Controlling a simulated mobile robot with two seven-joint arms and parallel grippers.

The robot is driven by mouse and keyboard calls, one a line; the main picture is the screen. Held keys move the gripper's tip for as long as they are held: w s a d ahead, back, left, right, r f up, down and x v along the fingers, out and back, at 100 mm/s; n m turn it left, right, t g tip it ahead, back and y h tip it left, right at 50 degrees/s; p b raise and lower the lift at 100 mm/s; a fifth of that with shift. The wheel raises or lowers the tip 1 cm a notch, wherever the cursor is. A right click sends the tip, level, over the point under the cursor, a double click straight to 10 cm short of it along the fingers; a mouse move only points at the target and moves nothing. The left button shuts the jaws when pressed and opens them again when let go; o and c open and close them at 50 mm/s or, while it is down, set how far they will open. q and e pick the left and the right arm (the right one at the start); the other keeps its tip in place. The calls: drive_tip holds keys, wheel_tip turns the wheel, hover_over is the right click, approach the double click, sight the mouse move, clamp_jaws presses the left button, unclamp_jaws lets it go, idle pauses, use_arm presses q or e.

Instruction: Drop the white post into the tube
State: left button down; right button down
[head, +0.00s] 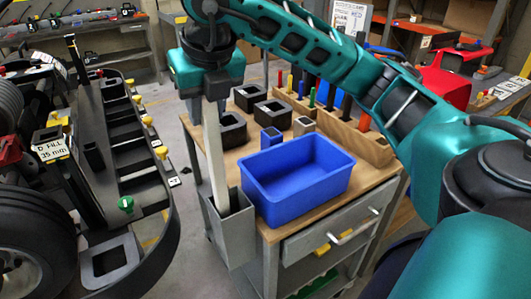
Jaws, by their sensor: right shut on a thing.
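The white post (215,155) hangs nearly upright, tilted slightly, from my right gripper (210,93), which is shut on its upper end. The grey square tube (231,236) is fixed at the left front corner of the wooden-topped cart. The post's lower end overlaps the tube's open mouth and seems to be just inside it, at the left part of the opening; its very tip is hard to make out. The dark inside of the tube shows to the right of the post. My left gripper is not in view.
A blue bin (297,180) stands on the cart top (236,154) right beside the tube. Black square blocks (232,130) and a wooden tool rack (352,138) sit behind it. A kart (112,160) with a black side pod stands to the left, with floor between.

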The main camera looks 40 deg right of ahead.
sight(214, 155)
wheel_tip(214, 155, down, 4)
drive_tip(key=shift+r+b, duration=0.15)
drive_tip(key=shift+b, duration=0.3)
wheel_tip(214, 155, down, 5)
drive_tip(key=b, duration=0.3)
drive_tip(key=shift+f, duration=0.2)
drive_tip(key=shift+f+b, duration=0.25)
drive_tip(key=shift+b, duration=0.15)
drive_tip(key=c, duration=1.1)
unclamp_jaws()
drive_tip(key=o, duration=0.4)
drive_tip(key=shift+c, duration=0.2)
